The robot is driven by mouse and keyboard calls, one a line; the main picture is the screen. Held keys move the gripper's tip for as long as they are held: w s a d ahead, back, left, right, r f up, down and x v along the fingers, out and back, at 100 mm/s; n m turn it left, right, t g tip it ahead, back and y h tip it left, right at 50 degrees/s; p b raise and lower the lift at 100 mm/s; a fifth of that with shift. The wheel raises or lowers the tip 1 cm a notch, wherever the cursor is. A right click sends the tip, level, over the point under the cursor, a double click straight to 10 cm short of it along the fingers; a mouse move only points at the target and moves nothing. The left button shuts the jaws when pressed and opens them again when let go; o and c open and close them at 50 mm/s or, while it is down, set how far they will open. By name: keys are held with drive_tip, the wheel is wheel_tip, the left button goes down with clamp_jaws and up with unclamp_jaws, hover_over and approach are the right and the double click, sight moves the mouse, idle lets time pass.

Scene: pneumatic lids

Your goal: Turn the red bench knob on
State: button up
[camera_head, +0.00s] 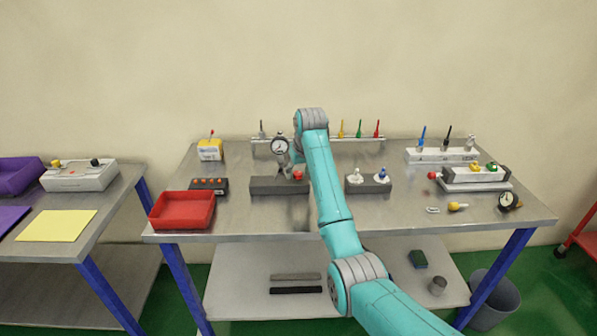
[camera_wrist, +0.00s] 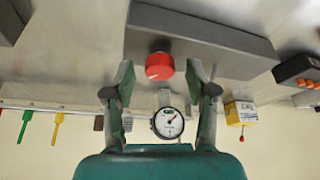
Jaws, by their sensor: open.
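The red knob (camera_head: 297,175) is on the front face or top edge of a long grey block (camera_head: 270,186) on the middle table. In the wrist view, which looks upside down, the red knob (camera_wrist: 159,66) shows a small pale mark on its face, and the grey block (camera_wrist: 215,38) lies behind it. My gripper (camera_wrist: 159,76) is open, with one finger on each side of the knob and a visible gap to it on both sides. I cannot tell how deep the fingertips are relative to it. My arm partly hides the gripper in the head view.
A round gauge (camera_head: 280,146) stands just behind the knob. A grey block with two fittings (camera_head: 367,184) is to the right. An orange-button box (camera_head: 208,186) and a red tray (camera_head: 182,210) are to the left. A rack with coloured tools (camera_head: 350,138) runs along the back.

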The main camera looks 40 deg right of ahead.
clamp_jaws()
drive_tip(key=shift+d+n, duration=0.1)
drive_tip(key=shift+n, duration=0.2)
drive_tip(key=n, duration=0.2)
drive_tip(key=n+y, duration=0.1)
drive_tip(key=shift+d+n+y, duration=0.15)
drive_tip(key=shift+n+y, duration=0.15)
drive_tip(key=shift+n, duration=0.1)
drive_tip(key=n, duration=0.2)
drive_tip(key=n+y, duration=0.1)
drive_tip(key=n, duration=0.1)
drive_tip(key=shift+d+y, duration=0.15)
drive_tip(key=shift+y, duration=0.15)
drive_tip(key=n, duration=0.2)
drive_tip(key=n+g+y, duration=0.1)
drive_tip(key=n, duration=0.2)
drive_tip(key=shift+w+y, duration=0.15)
drive_tip(key=shift+y, duration=0.15)
drive_tip(key=n+g, duration=0.1)
drive_tip(key=n, duration=0.3)
drive_tip(key=shift+w+d+g+y, duration=0.15)
drive_tip(key=shift+g+y, duration=0.25)
drive_tip(key=shift+n, duration=0.4)
